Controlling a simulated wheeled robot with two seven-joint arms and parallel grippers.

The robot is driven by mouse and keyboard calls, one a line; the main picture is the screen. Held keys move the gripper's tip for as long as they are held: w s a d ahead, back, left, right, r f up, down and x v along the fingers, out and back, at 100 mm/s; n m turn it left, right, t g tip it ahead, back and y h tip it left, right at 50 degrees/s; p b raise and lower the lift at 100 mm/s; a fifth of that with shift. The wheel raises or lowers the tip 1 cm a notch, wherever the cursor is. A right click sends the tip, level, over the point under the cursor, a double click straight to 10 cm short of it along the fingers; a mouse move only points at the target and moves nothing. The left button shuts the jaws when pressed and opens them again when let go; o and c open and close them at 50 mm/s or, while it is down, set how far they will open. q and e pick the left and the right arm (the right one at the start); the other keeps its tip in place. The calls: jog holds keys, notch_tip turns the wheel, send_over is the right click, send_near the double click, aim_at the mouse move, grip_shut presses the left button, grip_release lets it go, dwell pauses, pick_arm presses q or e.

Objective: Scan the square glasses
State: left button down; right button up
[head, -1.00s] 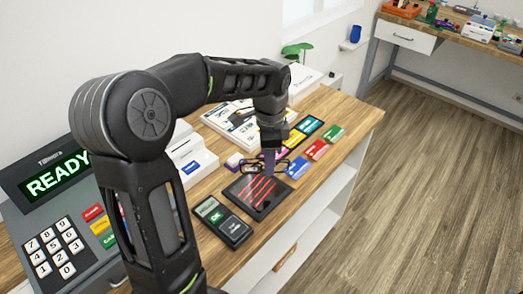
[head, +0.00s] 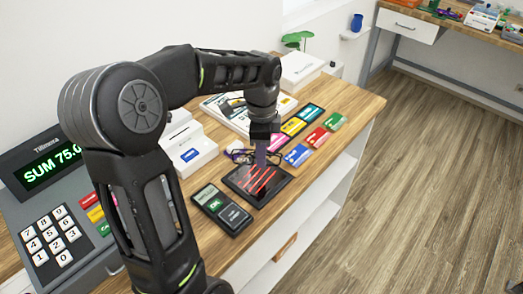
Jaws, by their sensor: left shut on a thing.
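A pair of dark-framed glasses (head: 276,158) shows at the far edge of the scanner, partly hidden behind my left gripper (head: 261,163). My left gripper points down and is shut on the glasses. The lens shape is too small to tell. The black scanner pad (head: 243,190) with glowing red lines lies on the wooden counter just below and in front of the gripper. My right gripper is not in view.
A card terminal (head: 221,209) lies left of the scanner. Several coloured cards (head: 298,155) lie to its right, and a white box (head: 188,150) stands behind to the left. The counter's front edge is close to the scanner. A second table (head: 462,38) stands at the back right.

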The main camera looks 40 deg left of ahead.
pick_arm(q)
jog(key=shift+f+b, duration=1.25)
jog(key=shift+f, duration=0.75)
notch_tip(320, 180, up, 5)
jog(key=p, duration=0.4)
jog(key=shift+r, duration=0.1)
jog(key=shift+s+d, duration=0.2)
jog(key=s+d+r, duration=0.3)
jog(key=s+d, duration=0.6)
jog(key=s, duration=0.2)
jog(key=shift+d, duration=0.15)
